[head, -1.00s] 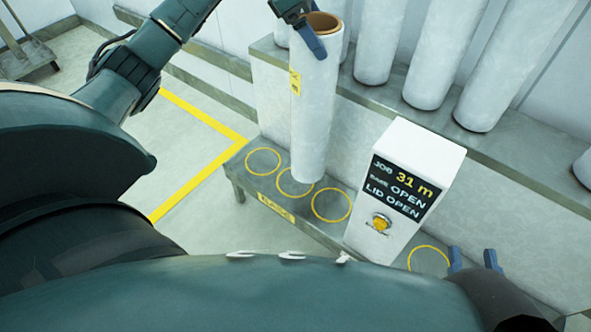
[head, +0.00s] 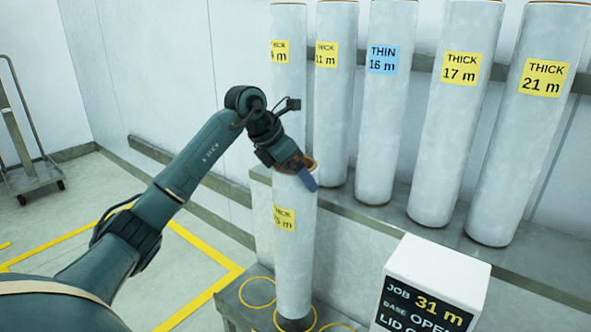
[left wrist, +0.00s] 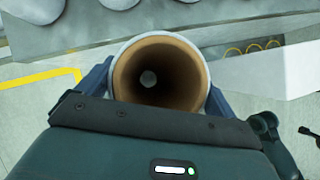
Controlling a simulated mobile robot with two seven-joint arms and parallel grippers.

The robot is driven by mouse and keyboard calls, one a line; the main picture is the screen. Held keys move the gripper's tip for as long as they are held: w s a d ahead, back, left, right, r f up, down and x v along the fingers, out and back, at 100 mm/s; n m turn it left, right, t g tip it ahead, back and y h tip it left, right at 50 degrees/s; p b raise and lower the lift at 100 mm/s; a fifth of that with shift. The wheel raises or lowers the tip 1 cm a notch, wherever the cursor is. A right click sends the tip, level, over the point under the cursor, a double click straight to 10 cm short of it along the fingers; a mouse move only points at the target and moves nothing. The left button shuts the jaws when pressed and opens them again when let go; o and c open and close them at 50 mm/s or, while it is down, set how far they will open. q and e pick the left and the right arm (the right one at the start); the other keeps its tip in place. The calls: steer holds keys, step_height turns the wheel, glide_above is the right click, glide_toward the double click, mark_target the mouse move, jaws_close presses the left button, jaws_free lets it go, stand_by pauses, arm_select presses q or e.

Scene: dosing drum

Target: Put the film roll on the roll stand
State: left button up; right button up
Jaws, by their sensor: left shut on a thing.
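The film roll (head: 298,250) is a tall white cylinder with a brown core and a yellow THICK label, partly cut off. My left gripper (head: 297,167) is shut on its top rim and holds it upright. In the left wrist view, blue fingers lie on both sides of the roll's open end (left wrist: 190,75). The roll's lower end is over the low grey stand (head: 229,298), at the middle yellow ring of those visible. I cannot tell whether it touches the stand. My right gripper is not in view.
Several labelled white rolls, including a blue-labelled THIN 16 m one (head: 380,110), stand on the back ledge (head: 530,265). A white display box (head: 440,268) reading JOB 31 m stands right of the held roll. A trolley (head: 30,170) is at the far left.

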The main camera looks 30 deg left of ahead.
mark_target(295, 207)
arm_select(q)
steer(key=shift+f+b, duration=0.4)
steer(key=shift+f, duration=0.6)
step_height(295, 207, down, 2)
steer(key=shift+f+b, duration=0.1)
steer(key=shift+b, duration=0.4)
steer(key=shift+f, duration=0.35)
steer(key=o, duration=1.6)
steer(key=shift+f, duration=0.25)
steer(key=shift+o, duration=0.7)
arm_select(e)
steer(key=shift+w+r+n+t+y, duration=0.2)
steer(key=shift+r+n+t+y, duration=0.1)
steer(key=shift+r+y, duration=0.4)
arm_select(q)
steer(key=shift+r, duration=0.15)
